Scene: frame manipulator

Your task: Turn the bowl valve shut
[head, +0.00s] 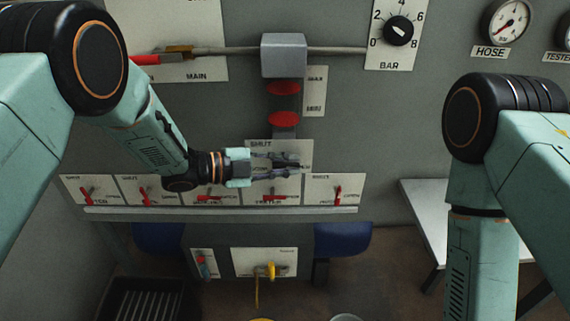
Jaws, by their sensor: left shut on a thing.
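My left gripper (290,167) reaches in from the left and lies across a white plate (262,144) marked SHUT, below the grey block with two red discs. Its fingers are shut on the bowl valve, which they mostly hide. I cannot make out the valve handle or its angle. The filter unit above has a grey block (284,55) and red discs (284,118), with a MAX/MIN plate (315,91) beside it. My right gripper is out of the picture; only that arm's links show at the right.
A row of red levers (338,194) on white plates runs just below my left gripper, above a pale ledge (220,210). A pipe (230,50) with a red MAIN handle (146,60) crosses above. A BAR knob (399,31) and HOSE gauge (507,22) sit upper right. A yellow valve (270,270) is below.

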